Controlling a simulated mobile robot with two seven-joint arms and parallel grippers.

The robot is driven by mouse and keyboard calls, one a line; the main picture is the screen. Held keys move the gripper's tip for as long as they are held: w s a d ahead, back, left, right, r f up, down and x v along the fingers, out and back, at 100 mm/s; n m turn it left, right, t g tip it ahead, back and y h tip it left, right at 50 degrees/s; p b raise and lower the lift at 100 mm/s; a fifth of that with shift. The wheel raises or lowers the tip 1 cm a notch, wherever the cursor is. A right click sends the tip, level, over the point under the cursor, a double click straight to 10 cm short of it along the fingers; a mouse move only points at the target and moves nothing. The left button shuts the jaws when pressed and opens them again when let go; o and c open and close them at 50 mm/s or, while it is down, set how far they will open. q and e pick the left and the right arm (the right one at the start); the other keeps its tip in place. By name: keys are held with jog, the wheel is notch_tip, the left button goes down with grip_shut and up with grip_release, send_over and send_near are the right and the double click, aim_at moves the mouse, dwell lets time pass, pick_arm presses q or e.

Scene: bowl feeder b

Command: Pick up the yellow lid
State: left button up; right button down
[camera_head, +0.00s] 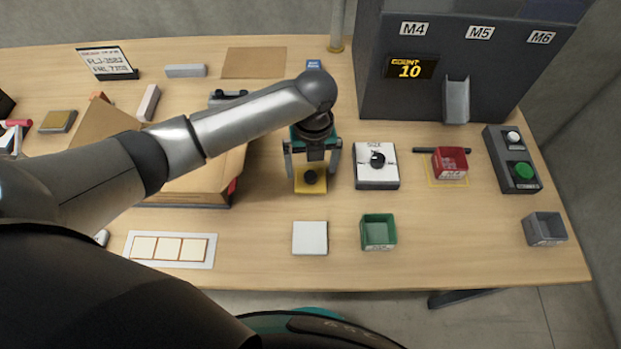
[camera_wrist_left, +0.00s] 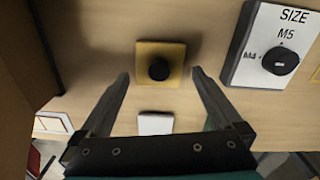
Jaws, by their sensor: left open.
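The yellow lid (camera_head: 311,187) is a square yellow plate with a round black knob on top. It lies on the wooden table in the head view, and it also shows between the fingers in the left wrist view (camera_wrist_left: 172,52). My left gripper (camera_head: 312,172) is open above the lid, with its fingers spread to either side of the knob. In the wrist view the left gripper (camera_wrist_left: 160,80) holds nothing, and the lid appears beyond the fingertips. What lies under the lid is hidden. My right gripper is not in view.
A white size-dial box (camera_head: 365,178) stands close to the right of the lid. A white square (camera_head: 310,238) and a green bin (camera_head: 378,231) are in front. A cardboard box (camera_head: 190,190) is close on the left. A red bin (camera_head: 449,163) stands farther right.

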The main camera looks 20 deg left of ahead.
aim_at(311, 175)
pick_arm(q)
notch_tip(311, 175, down, 4)
jog(key=shift+a+r+b, duration=0.1)
jog(key=shift+r+b, duration=0.15)
jog(key=shift+b, duration=0.05)
jog(key=c, duration=1)
jog(key=shift+r, duration=0.1)
jog(key=shift+r+p, duration=1.85)
jog(key=shift+r, duration=8.1)
